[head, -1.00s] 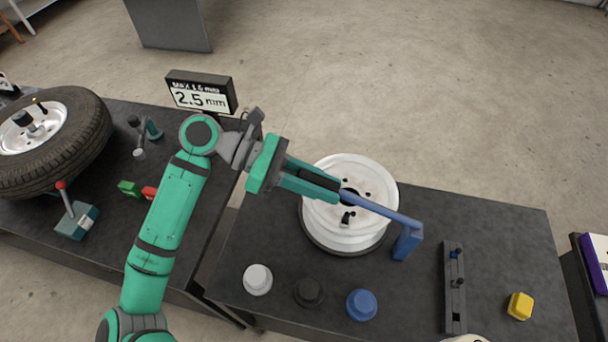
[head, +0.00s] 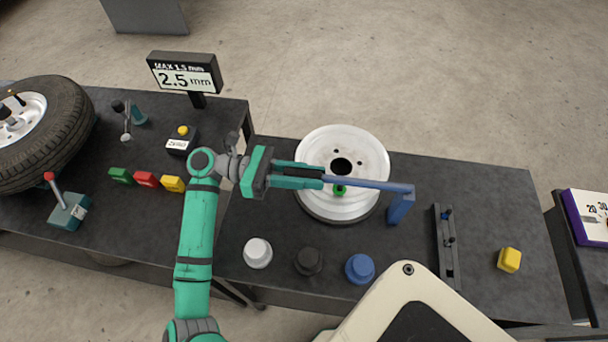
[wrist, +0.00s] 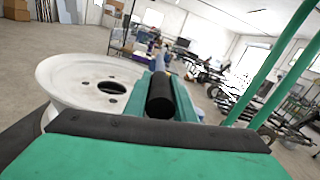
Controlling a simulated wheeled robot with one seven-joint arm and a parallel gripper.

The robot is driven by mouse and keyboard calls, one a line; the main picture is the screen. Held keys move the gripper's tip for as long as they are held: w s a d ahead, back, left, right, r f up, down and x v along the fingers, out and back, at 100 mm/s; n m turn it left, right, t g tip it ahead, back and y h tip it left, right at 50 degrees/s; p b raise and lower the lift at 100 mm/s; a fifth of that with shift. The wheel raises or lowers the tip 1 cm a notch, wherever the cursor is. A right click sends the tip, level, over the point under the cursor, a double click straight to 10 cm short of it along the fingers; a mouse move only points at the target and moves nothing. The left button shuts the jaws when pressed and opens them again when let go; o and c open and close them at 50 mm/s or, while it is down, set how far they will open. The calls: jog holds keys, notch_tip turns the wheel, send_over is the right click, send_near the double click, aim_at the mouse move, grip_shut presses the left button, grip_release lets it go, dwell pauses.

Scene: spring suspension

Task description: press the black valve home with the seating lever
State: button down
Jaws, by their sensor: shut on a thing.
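The seating lever is a blue bar (head: 370,184) hinged on a blue post (head: 401,208) at the right of the white wheel rim (head: 322,146). My gripper (head: 318,177) is shut on the lever's black handle, a dark cylinder (wrist: 160,96) between the fingers in the wrist view. The bar crosses over the rim. A small green piece with a dark centre (head: 340,191) shows on the rim just under the bar. I cannot see a plainly black valve there; the bar partly covers that spot. A small black piece (head: 450,241) and a blue one (head: 447,215) sit in a dark rack (head: 441,230).
White (head: 258,253), black (head: 308,262) and blue (head: 360,268) knobs stand along the front of the bench. A yellow block (head: 509,260) is at the right. A sign (head: 186,73) reads MAX 1.5 mm and 2.5 mm. A tyre (head: 70,130) lies on the left bench.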

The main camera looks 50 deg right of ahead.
jog(key=shift+s+f, duration=0.15)
jog(key=shift+f, duration=0.2)
jog(key=c, duration=1.5)
grip_release()
jog(key=shift+r, duration=0.1)
jog(key=shift+w, duration=0.2)
jog(key=v, duration=1)
jog(key=shift+w+a, duration=0.15)
jog(key=shift+w, duration=0.1)
jog(key=shift+a, duration=0.1)
